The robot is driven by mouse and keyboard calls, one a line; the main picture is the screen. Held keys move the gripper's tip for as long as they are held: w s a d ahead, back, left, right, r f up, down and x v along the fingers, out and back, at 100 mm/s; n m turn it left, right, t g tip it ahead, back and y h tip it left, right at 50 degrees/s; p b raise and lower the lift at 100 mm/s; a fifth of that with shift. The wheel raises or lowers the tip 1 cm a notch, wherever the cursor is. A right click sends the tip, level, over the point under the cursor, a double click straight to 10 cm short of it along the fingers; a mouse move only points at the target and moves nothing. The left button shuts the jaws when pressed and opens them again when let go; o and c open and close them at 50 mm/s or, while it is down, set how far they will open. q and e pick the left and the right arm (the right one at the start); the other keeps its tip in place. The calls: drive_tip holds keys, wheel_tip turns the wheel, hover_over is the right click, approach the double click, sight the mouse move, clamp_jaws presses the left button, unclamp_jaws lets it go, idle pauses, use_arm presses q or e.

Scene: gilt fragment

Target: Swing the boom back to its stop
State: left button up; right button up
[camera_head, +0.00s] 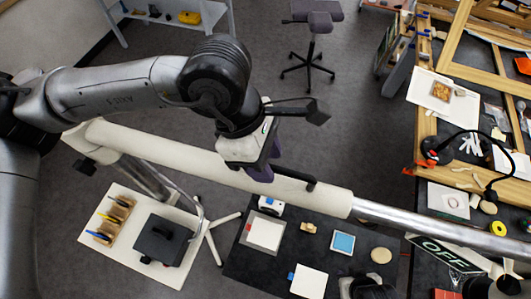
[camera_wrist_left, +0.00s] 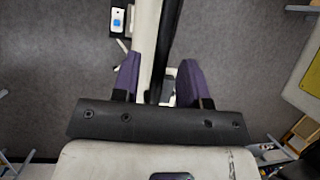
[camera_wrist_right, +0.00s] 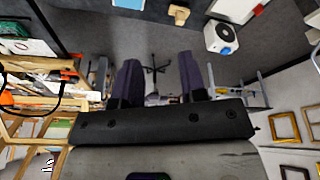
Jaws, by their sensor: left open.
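The boom (camera_head: 215,165) is a thick cream tube crossing the head view from upper left to lower right, with a thinner steel section (camera_head: 420,218) at its right. A black bar handle (camera_head: 292,178) runs along its top side. My left gripper (camera_head: 262,168) is over the boom at the handle's left end. In the left wrist view, its purple fingers are apart, with the cream tube (camera_wrist_left: 146,50) and black handle (camera_wrist_left: 165,55) between them in the picture; contact cannot be told. My right gripper (camera_wrist_right: 158,85) is open and empty. The boom's stop cannot be made out.
Below the boom, a dark table (camera_head: 240,265) holds several small panels and blocks. A white board (camera_head: 95,235) with a dark box (camera_head: 163,240) lies left of it. A cluttered wooden bench (camera_head: 424,120) stands right. Open floor (camera_head: 345,130) lies beyond, with a stool (camera_head: 312,45).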

use_arm(q)
drive_tip(key=shift+c, duration=0.3)
clamp_jaws()
use_arm(e)
drive_tip(key=shift+a, duration=0.15)
